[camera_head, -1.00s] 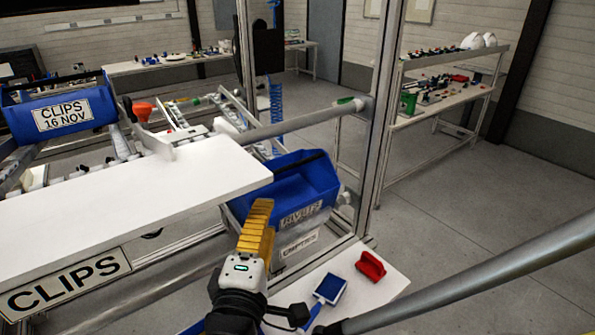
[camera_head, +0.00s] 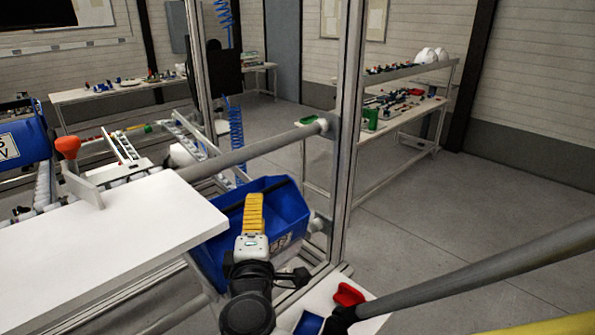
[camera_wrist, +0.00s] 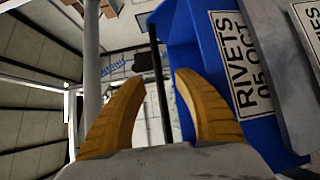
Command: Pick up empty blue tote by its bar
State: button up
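The blue tote (camera_head: 288,202) hangs below the white shelf's right end, beside the upright metal post. Its inside looks empty where I can see it. My gripper (camera_head: 254,198) covers part of its front in the head view. In the wrist view, the tote (camera_wrist: 185,35) fills the upper right, with a "RIVETS 05 OCT" label. A thin dark bar (camera_wrist: 155,60) runs along the tote's side and shows between the two yellow fingers of my gripper (camera_wrist: 160,76). The fingers are apart, with a visible gap on both sides of the bar. I cannot tell how deep the bar sits.
A white shelf (camera_head: 120,235) lies left of my gripper. A grey tube (camera_head: 255,148) crosses behind the tote to the metal post (camera_head: 347,140). Another blue tote (camera_head: 22,125) is at far left. A red scoop-like item (camera_head: 348,294) lies lower right. Open floor is at right.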

jog(key=w, duration=0.2)
jog(key=w+a+b, duration=0.1)
jog(key=w, duration=0.2)
jog(key=shift+w+r, duration=0.15)
jog(key=shift+w, duration=0.15)
jog(key=shift+s, duration=0.1)
grip_shut()
